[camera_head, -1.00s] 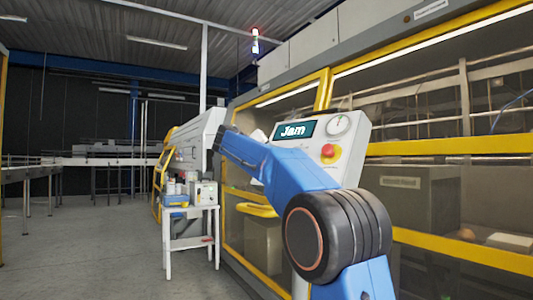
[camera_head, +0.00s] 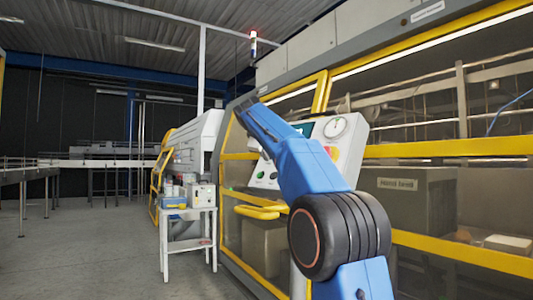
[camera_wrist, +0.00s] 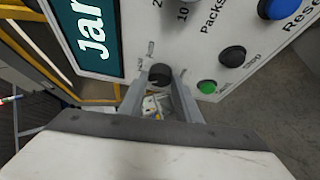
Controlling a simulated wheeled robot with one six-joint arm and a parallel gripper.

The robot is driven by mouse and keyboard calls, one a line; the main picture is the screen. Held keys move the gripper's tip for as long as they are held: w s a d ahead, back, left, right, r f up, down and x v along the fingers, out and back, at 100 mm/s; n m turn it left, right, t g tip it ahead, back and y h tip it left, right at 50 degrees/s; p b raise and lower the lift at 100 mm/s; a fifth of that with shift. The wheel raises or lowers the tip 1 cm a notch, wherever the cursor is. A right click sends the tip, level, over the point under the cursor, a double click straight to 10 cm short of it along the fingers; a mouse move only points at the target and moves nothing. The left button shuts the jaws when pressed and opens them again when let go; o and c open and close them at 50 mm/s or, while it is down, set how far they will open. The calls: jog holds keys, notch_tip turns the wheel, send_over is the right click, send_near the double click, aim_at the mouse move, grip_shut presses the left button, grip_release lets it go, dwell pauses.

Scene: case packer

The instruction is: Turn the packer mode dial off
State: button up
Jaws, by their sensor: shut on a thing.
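The control panel (camera_head: 345,145) is a tilted white box on the packer, with its display partly hidden by my blue arm in the head view. In the wrist view the display (camera_wrist: 88,32) shows large letters, "Ja" and part of another. A small black dial (camera_wrist: 160,72) sits beside the display, with small print around it that I cannot fully read. My gripper (camera_wrist: 160,82) has its two grey fingers on either side of this dial and is shut on it. The dial's exact pointing direction is unclear. The gripper is hidden in the head view.
Near the dial are a green button (camera_wrist: 207,87), a black button (camera_wrist: 232,56), a blue button (camera_wrist: 274,8) and a "Packs" knob (camera_wrist: 180,5). A gauge (camera_head: 335,127) is at the panel's top.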

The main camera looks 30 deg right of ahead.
jog(key=shift+d+r+n+g+y, duration=0.15)
jog(key=shift+n+g+y, duration=0.2)
jog(key=shift+n, duration=0.75)
jog(key=o, duration=1)
jog(key=v, duration=1.7)
jog(key=shift+s+r, duration=0.1)
jog(key=shift+r, duration=0.2)
